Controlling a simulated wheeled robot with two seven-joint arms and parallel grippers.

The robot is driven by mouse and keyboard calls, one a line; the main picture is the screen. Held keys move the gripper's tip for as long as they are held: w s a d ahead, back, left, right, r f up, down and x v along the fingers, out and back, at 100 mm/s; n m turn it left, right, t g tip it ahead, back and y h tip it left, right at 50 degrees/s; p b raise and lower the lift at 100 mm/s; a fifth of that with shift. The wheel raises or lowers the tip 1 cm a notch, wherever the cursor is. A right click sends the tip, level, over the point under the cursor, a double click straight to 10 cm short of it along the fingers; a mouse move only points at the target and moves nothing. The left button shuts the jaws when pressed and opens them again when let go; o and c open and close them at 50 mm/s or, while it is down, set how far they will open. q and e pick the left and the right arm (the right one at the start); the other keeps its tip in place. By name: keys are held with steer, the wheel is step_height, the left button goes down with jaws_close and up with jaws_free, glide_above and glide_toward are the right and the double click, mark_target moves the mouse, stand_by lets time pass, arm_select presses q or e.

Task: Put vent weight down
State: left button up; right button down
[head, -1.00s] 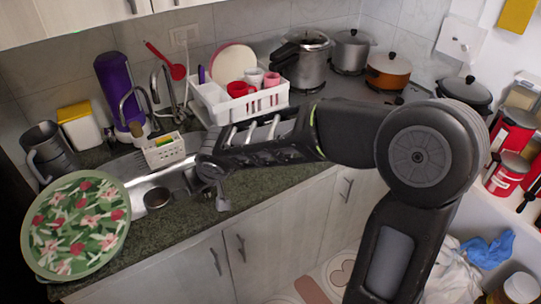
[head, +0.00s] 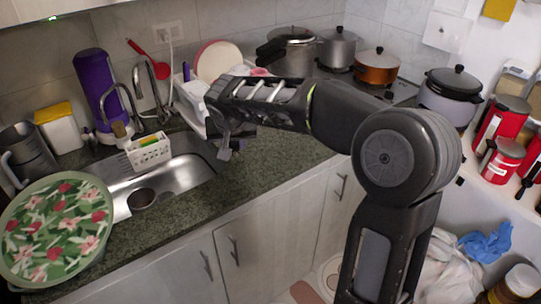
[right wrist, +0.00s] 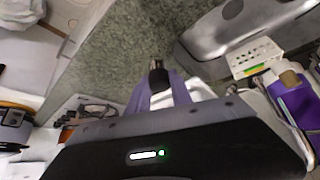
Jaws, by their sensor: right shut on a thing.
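My right gripper (head: 228,148) is over the granite counter just right of the sink, pointing down. In the right wrist view its fingers (right wrist: 158,92) are closed around a small dark piece, the vent weight (right wrist: 158,76), which shows between the fingertips with green-grey counter behind it. In the head view the weight is too small and covered to make out. Whether it touches the counter cannot be told. My left gripper is not in view.
The counter (head: 270,160) right of the sink (head: 180,177) is bare near its front edge. A white caddy (head: 148,152) sits at the sink. A dish rack stands behind my gripper. A pressure cooker (head: 292,60) and other pots stand at the back. A floral round tray (head: 55,232) is at left.

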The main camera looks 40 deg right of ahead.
arm_select(q)
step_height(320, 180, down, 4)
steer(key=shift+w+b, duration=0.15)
steer(key=shift+b, duration=1.05)
arm_select(e)
steer(key=d+m+g+h, duration=0.1)
steer(key=d+m, duration=0.2)
steer(key=d, duration=0.5)
steer(key=shift+s+d+r+m, duration=0.35)
steer(key=shift+s+r+m, duration=0.05)
steer(key=shift+s, duration=0.05)
steer(key=shift+h, duration=0.3)
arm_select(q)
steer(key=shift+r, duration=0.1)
arm_select(e)
steer(key=shift+f, duration=3.15)
step_height(320, 180, down, 4)
steer(key=shift+r, duration=0.2)
steer(key=shift+f, duration=0.15)
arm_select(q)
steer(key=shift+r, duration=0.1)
